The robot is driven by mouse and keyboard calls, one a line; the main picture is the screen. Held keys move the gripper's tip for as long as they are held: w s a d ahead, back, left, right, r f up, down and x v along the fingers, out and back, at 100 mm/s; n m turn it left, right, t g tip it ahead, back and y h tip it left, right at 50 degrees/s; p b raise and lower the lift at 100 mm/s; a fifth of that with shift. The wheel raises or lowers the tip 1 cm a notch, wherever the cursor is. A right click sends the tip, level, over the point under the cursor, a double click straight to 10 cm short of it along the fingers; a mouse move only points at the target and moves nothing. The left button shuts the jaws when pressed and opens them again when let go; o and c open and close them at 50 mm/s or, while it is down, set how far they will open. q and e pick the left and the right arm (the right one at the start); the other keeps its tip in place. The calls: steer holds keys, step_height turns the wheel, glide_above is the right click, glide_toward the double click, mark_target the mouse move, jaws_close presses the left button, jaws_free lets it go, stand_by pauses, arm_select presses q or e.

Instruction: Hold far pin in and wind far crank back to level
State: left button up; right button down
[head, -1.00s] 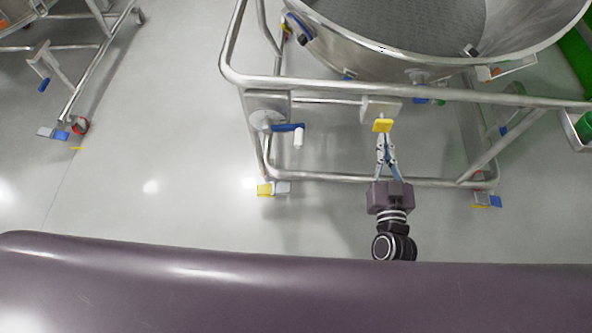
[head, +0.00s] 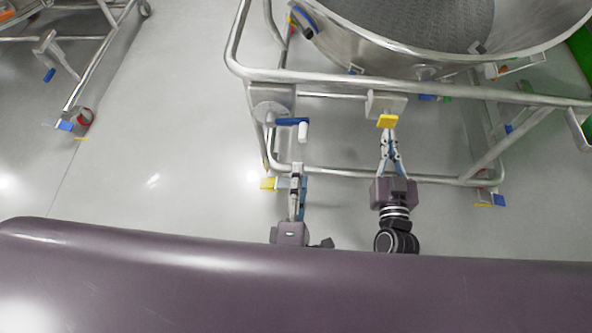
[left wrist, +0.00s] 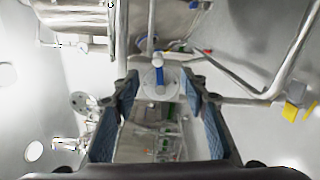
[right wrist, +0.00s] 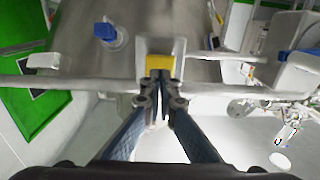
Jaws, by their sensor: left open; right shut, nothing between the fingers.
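The crank (head: 291,121) has a blue arm and a white knob (head: 303,132), on a round disc at the left of the steel frame. In the head view its arm points right from the disc. My left gripper (head: 297,170) is open just in front of the crank and apart from it. In the left wrist view the blue crank arm (left wrist: 159,66) appears between the open fingers, beyond their tips. The yellow pin (head: 387,121) sits on a steel block to the right of the crank. My right gripper (head: 390,138) is shut, its tips at the yellow pin (right wrist: 158,68), apparently touching it.
A tubular steel frame (head: 400,92) carries a large round bowl (head: 400,62). Another steel trolley (head: 95,65) is at the left. The floor between them is clear.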

mark_target(302, 142)
arm_select(q)
steer(key=w, duration=1.2)
steer(key=shift+w+a+r, duration=0.1)
steer(key=shift+w, duration=0.2)
arm_select(e)
steer(key=shift+w, duration=0.1)
stand_by(0.7)
steer(key=shift+w, duration=2.15)
arm_select(q)
steer(key=shift+c, duration=0.5)
arm_select(e)
steer(key=shift+w, duration=0.1)
arm_select(q)
jaws_close()
